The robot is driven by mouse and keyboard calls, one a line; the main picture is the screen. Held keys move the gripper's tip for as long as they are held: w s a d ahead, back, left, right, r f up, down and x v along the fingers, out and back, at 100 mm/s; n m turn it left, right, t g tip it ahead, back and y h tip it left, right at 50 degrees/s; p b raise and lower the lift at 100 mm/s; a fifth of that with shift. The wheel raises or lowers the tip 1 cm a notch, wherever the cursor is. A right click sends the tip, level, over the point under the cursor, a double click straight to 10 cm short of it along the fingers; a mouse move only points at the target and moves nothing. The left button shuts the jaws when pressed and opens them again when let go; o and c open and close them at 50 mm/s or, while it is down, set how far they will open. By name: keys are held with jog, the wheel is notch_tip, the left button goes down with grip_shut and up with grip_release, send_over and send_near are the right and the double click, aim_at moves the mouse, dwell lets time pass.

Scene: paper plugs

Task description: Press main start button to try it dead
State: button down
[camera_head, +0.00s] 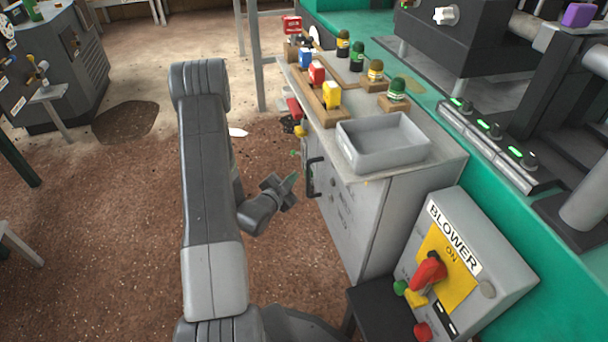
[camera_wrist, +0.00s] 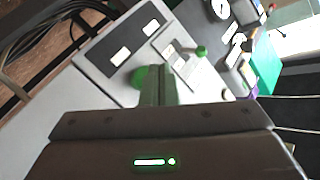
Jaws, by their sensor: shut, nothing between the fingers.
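My gripper (camera_head: 288,184) is shut and empty, held over the brown floor left of the grey cabinet in the head view. In the wrist view its closed fingers (camera_wrist: 158,85) point at a grey panel with white labels. A large round green button (camera_wrist: 139,78) on that panel is partly hidden behind the fingers. I cannot tell whether they touch it. No readable label marks it as the main start button. A smaller green knob (camera_wrist: 201,51) stands to its right.
The grey cabinet (camera_head: 345,225) bears an empty grey tray (camera_head: 382,158) and wooden blocks with coloured plugs. The BLOWER box has a red handle (camera_head: 429,271) with a yellow tag. A dark machine (camera_head: 62,65) stands at the far left. The floor between is mostly open.

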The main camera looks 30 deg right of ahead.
dwell(0.5)
jog(key=shift+s+d+b, duration=0.1)
jog(key=shift+d+b, duration=0.3)
jog(key=shift+b, duration=0.05)
jog(key=shift+s+d+b, duration=0.1)
jog(key=shift+d+b, duration=0.2)
jog(key=shift+d, duration=0.2)
dwell(0.6)
jog(key=shift+a, duration=0.15)
jog(key=shift+w+a+b, duration=0.2)
jog(key=shift+a+b, duration=0.15)
jog(key=shift+a, duration=0.4)
jog(key=a, duration=0.2)
jog(key=w+a+b, duration=0.1)
jog(key=a, duration=0.2)
jog(key=shift+w, duration=0.1)
jog(key=shift+d, duration=0.1)
dwell(0.6)
